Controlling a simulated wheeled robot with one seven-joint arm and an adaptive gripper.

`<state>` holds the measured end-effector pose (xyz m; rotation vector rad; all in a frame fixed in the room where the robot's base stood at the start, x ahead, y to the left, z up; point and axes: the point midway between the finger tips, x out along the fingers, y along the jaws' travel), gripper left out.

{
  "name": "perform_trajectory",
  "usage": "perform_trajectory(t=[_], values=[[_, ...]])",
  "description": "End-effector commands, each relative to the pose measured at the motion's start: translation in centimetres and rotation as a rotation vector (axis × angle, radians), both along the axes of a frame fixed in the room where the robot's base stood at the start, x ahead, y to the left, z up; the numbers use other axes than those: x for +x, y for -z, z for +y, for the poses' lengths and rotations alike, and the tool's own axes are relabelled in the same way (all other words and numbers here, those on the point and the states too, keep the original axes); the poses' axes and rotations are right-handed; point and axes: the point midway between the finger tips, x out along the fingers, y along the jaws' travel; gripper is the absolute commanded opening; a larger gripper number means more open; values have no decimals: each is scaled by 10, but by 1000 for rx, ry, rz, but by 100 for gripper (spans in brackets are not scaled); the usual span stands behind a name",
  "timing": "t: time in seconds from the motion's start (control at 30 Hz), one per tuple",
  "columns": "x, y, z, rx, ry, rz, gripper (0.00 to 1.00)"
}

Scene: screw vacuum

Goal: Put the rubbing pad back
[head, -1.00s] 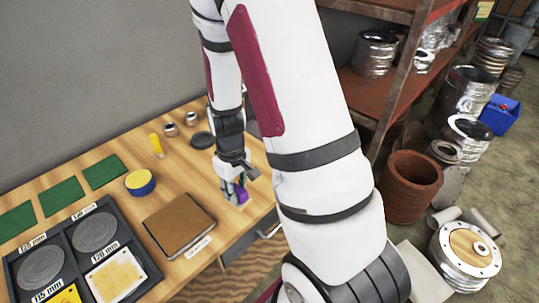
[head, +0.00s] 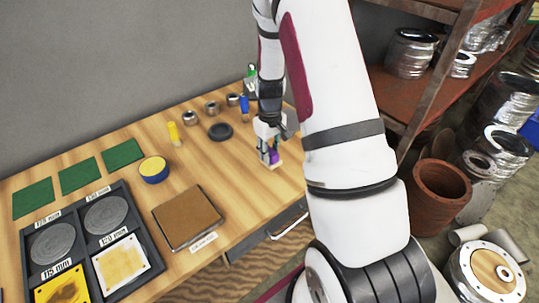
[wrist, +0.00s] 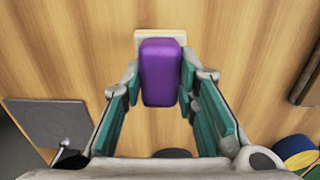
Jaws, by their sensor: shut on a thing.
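The rubbing pad has a purple handle block on a pale flat base; it shows in the wrist view (wrist: 160,72) and, small, in the head view (head: 274,157). My gripper (wrist: 160,82) is shut on the purple handle, with teal finger pads on both sides. In the head view my gripper (head: 268,147) points down over the right part of the wooden bench (head: 240,180). The pale base is at or just above the bench top; I cannot tell whether it touches.
A brown framed board (head: 187,216), a tape roll (head: 154,170), green sheets (head: 79,174) and a dark tray of discs (head: 28,250) lie to the left. A black disc (head: 220,131) and a blue bottle (head: 244,105) stand farther back. Shelving (head: 450,60) is right. Bare wood surrounds the pad.

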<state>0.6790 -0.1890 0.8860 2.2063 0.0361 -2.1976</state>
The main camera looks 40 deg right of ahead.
Motion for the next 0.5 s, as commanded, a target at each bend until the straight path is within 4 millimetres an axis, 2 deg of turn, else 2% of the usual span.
perform_trajectory(t=[0.27,0.4,0.5], values=[[20,4,-13,0,-1,0,0],[16,26,-11,1,0,4,0],[17,35,-11,1,0,2,0]])
